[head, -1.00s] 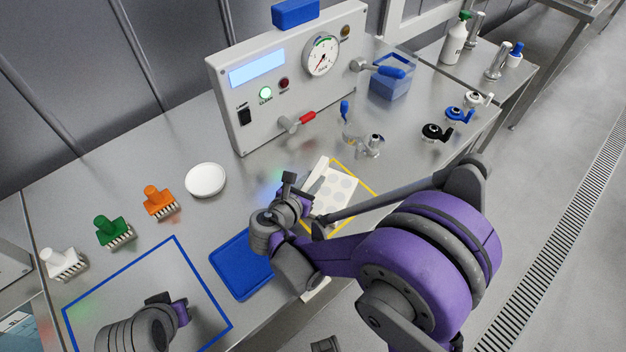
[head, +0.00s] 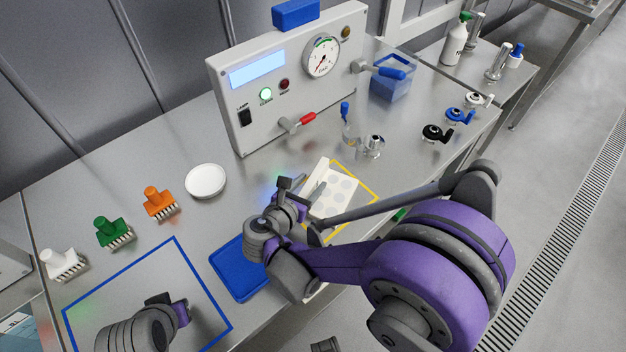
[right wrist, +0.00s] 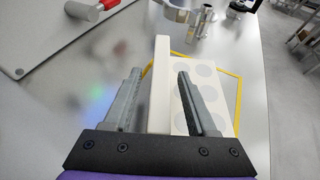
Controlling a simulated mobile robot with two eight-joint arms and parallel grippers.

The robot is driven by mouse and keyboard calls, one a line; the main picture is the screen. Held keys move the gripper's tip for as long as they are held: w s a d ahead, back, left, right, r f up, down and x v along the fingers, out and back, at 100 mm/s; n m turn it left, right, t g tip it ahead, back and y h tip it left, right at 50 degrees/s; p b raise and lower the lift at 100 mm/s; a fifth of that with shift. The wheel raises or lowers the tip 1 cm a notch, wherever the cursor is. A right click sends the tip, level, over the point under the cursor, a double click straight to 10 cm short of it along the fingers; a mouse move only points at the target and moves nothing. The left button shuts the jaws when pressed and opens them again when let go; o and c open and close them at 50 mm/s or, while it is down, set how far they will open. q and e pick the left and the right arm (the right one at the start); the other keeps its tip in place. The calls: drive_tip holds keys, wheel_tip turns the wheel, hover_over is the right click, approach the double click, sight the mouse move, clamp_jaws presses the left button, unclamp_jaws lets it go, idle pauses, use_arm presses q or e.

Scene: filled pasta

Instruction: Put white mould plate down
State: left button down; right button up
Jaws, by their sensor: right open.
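The white mould plate (head: 345,186), with rows of round pale cavities, lies inside the yellow outline (head: 372,190) on the steel table. It also shows in the right wrist view (right wrist: 181,118). My right gripper (head: 302,189) is at the plate's left edge. In the right wrist view my right gripper (right wrist: 163,100) is open, one finger left of the plate's raised side and the other over its cavity face, with gaps showing. The plate's near end is hidden by the gripper. My left gripper (head: 172,305) hovers by the blue outline; its fingers are not clear.
A control box (head: 285,80) with a red-handled lever (head: 298,121) stands behind. A blue tray (head: 236,272) lies left of my right gripper. Orange (head: 158,201), green (head: 113,231) and white (head: 62,262) brushes and a white round dish (head: 205,181) are further left.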

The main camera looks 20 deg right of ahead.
use_arm(q)
drive_tip(key=shift+s+f, duration=0.1)
use_arm(e)
drive_tip(key=v, duration=1)
